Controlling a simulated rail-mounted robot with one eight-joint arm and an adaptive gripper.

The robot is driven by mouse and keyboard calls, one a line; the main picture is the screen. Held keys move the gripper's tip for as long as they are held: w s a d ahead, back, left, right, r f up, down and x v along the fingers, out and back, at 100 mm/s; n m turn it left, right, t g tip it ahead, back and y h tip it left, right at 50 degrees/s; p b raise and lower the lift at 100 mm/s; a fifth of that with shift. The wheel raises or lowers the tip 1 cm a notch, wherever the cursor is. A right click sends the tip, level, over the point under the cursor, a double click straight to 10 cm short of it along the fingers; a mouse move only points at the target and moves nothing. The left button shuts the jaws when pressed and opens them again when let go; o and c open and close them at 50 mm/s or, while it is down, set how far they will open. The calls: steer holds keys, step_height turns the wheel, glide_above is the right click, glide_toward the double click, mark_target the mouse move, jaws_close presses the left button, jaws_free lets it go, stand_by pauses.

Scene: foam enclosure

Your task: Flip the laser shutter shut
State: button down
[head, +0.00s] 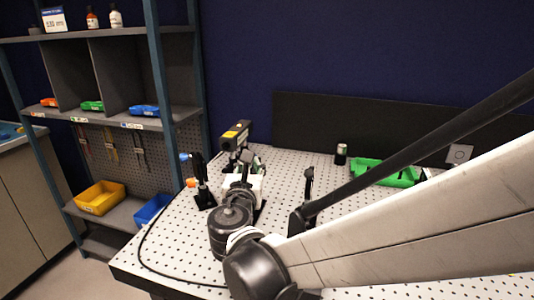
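A black laser-like housing with a yellow label (236,134) stands on the perforated table, left of centre. My gripper (242,168) is just in front of it, beyond my dark wrist. A pale block (256,186) shows beside the gripper, and I cannot tell what it is. The fingertips are small and partly hidden, so I cannot tell whether they are open or touch anything. I cannot make out the shutter flap or its position.
A black post mount (202,186) stands left of my wrist, and another black post (308,182) stands to the right. A green tray (385,172) and a small dark canister (341,154) are at the back right. A black cable (146,255) runs along the left edge.

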steer(key=s+a+p, duration=0.1)
steer(key=s, duration=1.3)
steer(key=s+d+f+m+g, duration=0.1)
steer(key=d+f+m+g, duration=0.1)
steer(key=d+m, duration=0.5)
steer(key=s+d+f+m+g+h, duration=0.1)
steer(key=s+d+f+m+g, duration=0.1)
steer(key=d+m, duration=0.6)
steer(key=s+d+f+m+g, duration=0.1)
steer(key=d+f+m+g, duration=0.3)
steer(key=d+m, duration=0.4)
steer(key=shift+s+d+g, duration=0.25)
steer(key=shift+s+g, duration=0.1)
steer(key=shift+g, duration=0.35)
steer(key=s+m, duration=0.1)
steer(key=m, duration=0.2)
steer(key=s+d+m+g+y, duration=0.1)
steer(key=s+m, duration=0.1)
steer(key=m, duration=0.1)
steer(key=s+d+m+y, duration=0.1)
steer(key=s+m, duration=0.1)
steer(key=m, duration=0.1)
steer(key=shift+s+f+m, duration=0.2)
steer(key=shift+m, duration=0.2)
steer(key=shift+s+r+m+y, duration=0.15)
steer(key=shift+s+m+y, duration=0.3)
steer(key=shift+m, duration=0.55)
